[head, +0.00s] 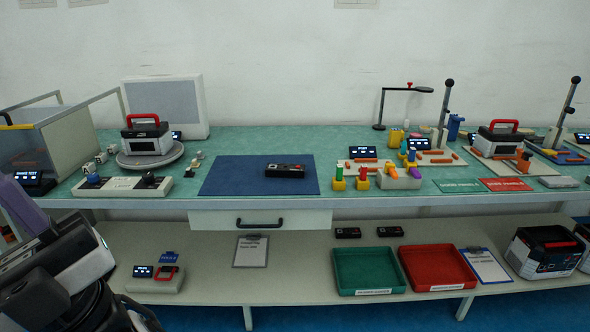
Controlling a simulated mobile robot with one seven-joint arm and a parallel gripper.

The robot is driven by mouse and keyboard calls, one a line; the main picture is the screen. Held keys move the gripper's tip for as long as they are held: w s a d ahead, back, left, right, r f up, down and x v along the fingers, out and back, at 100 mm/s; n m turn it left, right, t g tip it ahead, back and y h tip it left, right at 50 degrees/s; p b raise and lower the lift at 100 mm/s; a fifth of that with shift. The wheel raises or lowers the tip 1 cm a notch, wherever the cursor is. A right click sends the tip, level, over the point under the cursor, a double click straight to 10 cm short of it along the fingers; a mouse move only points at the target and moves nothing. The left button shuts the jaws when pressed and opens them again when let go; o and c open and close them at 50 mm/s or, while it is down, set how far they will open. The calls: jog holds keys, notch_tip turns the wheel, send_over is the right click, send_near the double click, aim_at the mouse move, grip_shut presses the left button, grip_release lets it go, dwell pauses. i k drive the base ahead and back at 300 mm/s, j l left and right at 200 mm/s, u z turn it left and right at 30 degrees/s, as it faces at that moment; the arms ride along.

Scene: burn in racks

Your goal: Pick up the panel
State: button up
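A small dark panel (285,170) with a few buttons and small markings lies flat on the blue mat (225,176) in the middle of the bench, right of the mat's centre. Nothing touches it from above. Two similar dark panels, a left one (348,232) and a right one (389,231), lie on the lower shelf behind the trays. Parts of my arm fill the lower left corner, apart from the bench objects. I cannot make out my gripper's fingers in this view.
A green tray (340,284) and a red tray (468,284) stand empty on the lower shelf (215,262). A turntable (175,157) with a red-handled device is left of the mat. Coloured pegs, fixtures and a lamp (381,110) crowd the right. The mat's left half is clear.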

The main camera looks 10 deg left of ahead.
aim_at(272, 170)
jog(key=i+j, duration=0.15)
jog(key=j, duration=0.2)
jog(key=i+j, duration=0.15)
jog(key=j, duration=0.25)
jog(key=i+j, duration=0.15)
jog(key=j, duration=0.2)
jog(key=i+j+z, duration=0.1)
jog(key=j, duration=0.3)
jog(key=i+j, duration=0.15)
jog(key=j, duration=0.2)
jog(key=i+j, duration=0.15)
jog(key=j, duration=0.25)
jog(key=i+j, duration=0.15)
jog(key=j, duration=0.25)
jog(key=i, duration=0.9)
jog(key=l+z, duration=0.05)
jog(key=l, duration=0.05)
